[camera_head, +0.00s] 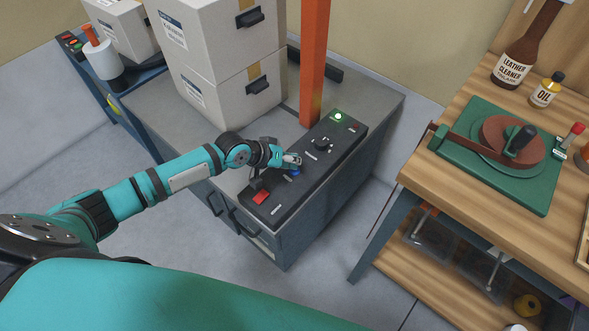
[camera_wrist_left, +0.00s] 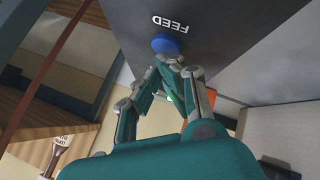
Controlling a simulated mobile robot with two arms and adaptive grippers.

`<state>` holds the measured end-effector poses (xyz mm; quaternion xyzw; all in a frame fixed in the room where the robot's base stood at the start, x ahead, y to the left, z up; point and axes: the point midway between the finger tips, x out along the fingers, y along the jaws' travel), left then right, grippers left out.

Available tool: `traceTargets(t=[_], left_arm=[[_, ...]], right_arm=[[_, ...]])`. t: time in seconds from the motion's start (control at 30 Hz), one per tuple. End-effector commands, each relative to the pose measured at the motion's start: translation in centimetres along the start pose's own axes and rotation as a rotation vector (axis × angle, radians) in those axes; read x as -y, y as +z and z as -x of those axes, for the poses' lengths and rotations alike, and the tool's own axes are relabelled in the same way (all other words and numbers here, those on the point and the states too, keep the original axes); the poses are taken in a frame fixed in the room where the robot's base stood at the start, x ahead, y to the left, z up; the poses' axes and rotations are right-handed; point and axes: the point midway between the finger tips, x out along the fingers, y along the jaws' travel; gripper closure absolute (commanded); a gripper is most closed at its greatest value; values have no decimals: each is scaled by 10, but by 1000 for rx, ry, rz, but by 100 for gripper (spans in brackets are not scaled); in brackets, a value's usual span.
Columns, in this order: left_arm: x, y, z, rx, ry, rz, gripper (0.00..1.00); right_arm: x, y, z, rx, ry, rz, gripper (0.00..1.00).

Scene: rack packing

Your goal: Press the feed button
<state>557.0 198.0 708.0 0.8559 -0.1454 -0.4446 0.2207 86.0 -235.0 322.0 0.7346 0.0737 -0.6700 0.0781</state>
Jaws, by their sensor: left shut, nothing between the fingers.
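The blue feed button (camera_head: 296,172) sits on the dark control panel (camera_head: 318,160), partly hidden by my left gripper in the head view. In the left wrist view the round blue button (camera_wrist_left: 167,43) shows clearly beside the white word FEED. My left gripper (camera_head: 293,161) is shut and empty, with its fingertips (camera_wrist_left: 172,62) right at the button's edge. I cannot tell whether they touch it or whether the button is pressed in. My right gripper is not in view.
The panel also has a red switch (camera_head: 261,197), a black knob (camera_head: 322,144) and a lit green button (camera_head: 338,116). An orange post (camera_head: 314,60) rises behind it. White boxes (camera_head: 215,55) are stacked on the left. A wooden bench (camera_head: 440,165) stands right, across a gap.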

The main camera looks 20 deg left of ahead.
Motion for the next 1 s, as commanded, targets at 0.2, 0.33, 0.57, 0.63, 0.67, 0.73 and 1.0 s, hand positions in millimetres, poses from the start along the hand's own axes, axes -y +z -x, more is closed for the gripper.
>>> traceTargets(t=[0.2, 0.33, 0.57, 0.63, 0.67, 0.73, 1.0], left_arm=[[1, 2, -2, 0, 0, 1, 100], [2, 2, -3, 0, 0, 1, 100], [3, 4, -5, 0, 1, 1, 100], [4, 4, -6, 0, 1, 1, 100], [4, 4, -6, 0, 1, 1, 100], [4, 5, -7, 1, 1, 1, 100], [4, 5, -6, 2, 0, 1, 100]], right_arm=[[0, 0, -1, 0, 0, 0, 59], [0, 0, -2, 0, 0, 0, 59], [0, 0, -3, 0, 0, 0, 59], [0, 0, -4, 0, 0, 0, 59], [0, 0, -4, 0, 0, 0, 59], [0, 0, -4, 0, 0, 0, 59], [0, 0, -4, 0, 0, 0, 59]])
